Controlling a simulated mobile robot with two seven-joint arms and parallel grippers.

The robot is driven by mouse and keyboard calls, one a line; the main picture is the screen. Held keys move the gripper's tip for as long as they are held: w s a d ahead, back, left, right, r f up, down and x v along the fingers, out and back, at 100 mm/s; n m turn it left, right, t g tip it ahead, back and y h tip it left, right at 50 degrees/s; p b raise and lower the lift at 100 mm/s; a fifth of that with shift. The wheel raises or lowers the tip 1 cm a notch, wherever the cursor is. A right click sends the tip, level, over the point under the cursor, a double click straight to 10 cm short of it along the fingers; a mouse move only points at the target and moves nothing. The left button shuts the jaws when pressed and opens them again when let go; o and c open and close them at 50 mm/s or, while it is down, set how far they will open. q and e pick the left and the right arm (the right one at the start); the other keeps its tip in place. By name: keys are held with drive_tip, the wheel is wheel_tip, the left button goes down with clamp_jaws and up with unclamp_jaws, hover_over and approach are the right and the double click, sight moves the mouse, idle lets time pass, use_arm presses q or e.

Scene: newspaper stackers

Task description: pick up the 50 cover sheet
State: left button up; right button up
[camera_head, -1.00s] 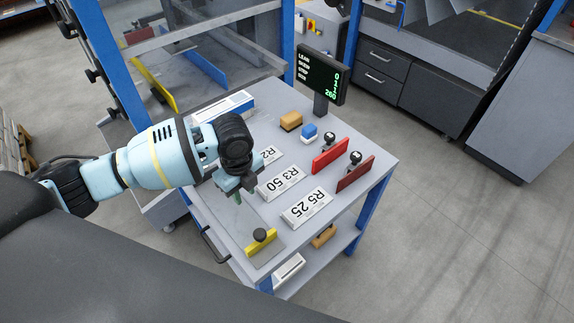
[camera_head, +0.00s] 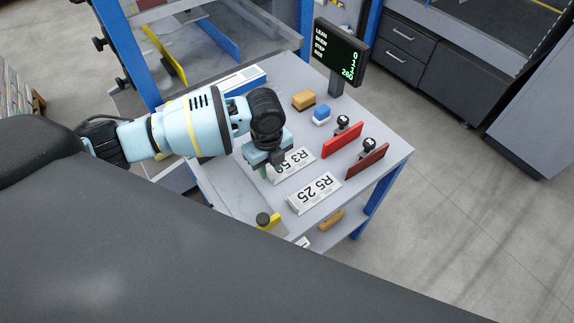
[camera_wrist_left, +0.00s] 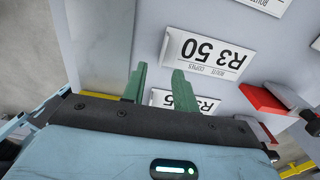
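The 50 cover sheet, a white card marked "R3 50" (camera_head: 291,165), lies flat on the grey table. It also shows whole in the left wrist view (camera_wrist_left: 206,55). My left gripper (camera_head: 268,170) is over the table at the card's left end, partly covering it in the head view. In the left wrist view its two green fingers (camera_wrist_left: 158,85) are apart with nothing between them, beside the lower left part of the card. Whether they touch the table I cannot tell. My right gripper is not in view.
The "R5 25" card (camera_head: 314,194) lies nearer the front. Red plates with black knobs (camera_head: 342,140), a tan block (camera_head: 304,100) and a blue-and-white block (camera_head: 321,114) stand behind. A yellow piece with a black knob (camera_head: 268,220) is at the front. A display (camera_head: 340,52) stands at the back.

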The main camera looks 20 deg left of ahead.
sight(271, 174)
use_arm(q)
wheel_tip(271, 174, down, 4)
drive_tip(key=shift+w+f, duration=0.15)
clamp_jaws()
